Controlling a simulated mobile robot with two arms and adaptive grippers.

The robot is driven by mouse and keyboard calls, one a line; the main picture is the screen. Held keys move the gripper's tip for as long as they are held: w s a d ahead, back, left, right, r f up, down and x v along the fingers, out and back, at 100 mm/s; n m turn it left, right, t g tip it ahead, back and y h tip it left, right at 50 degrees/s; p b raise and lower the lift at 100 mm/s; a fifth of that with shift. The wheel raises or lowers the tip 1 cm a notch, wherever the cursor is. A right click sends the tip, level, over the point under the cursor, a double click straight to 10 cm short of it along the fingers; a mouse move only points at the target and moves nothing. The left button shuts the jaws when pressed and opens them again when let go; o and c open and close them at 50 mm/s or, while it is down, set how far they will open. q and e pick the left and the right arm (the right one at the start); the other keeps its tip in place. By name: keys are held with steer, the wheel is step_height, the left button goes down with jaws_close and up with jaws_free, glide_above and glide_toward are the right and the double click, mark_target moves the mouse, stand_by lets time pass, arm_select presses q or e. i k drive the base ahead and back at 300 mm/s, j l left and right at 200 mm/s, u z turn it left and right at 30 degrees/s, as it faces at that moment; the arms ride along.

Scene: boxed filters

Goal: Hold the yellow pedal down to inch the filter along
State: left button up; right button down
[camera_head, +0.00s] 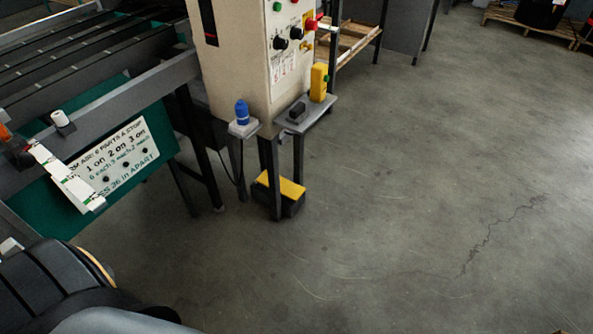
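The yellow pedal (283,184) sits low on the floor below the cream control cabinet. It has a flat yellow top on a dark base, and a dark stand leg hides part of it. Nothing is seen touching it. Neither of my grippers is in view. A long white piece (65,180) with green marks lies slantwise at the left edge of the machine; I cannot tell whether it is a filter. No other filter can be made out.
The control cabinet (236,70) carries knobs and buttons. A small shelf (322,108) beside it holds a yellow upright device (318,82) and a small black item. A blue-topped object (242,113) stands nearby. A dark-framed machine (130,95) fills the left. Open concrete floor (420,200) lies right.

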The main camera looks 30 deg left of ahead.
mark_target(292, 190)
steer(key=i+l+u, duration=0.1)
steer(key=i+u, duration=0.35)
steer(key=i+l+u, duration=0.25)
steer(key=u, duration=0.2)
steer(key=i+l+u, duration=0.6)
steer(key=l+u, duration=0.15)
steer(key=u, duration=0.15)
steer(key=i+l+u, duration=0.2)
steer(key=l, duration=0.15)
steer(key=l+u, duration=0.2)
steer(key=l, duration=0.2)
